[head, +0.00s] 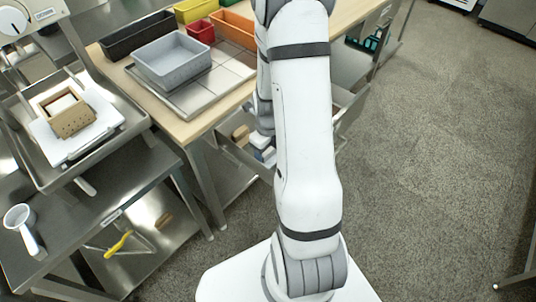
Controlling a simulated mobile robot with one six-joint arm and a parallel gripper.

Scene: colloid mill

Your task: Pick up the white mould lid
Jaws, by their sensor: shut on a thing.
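My arm rises through the middle of the head view, and its grey wrist comes down behind the upper arm. My gripper (265,132) is at the end of this wrist, low beside the wooden table, and is mostly hidden by my own arm. A small white piece, which looks like the white mould lid (269,156), shows just below the wrist, partly covered by my arm. The fingertips and their exact contact with it cannot be made out.
Brown (240,132) and bluish (258,141) blocks lie close to the wrist, under the table. The wooden table (190,129) holds a grey bin (173,62) and coloured bins. A perforated mould box (70,117) stands on a white board at left.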

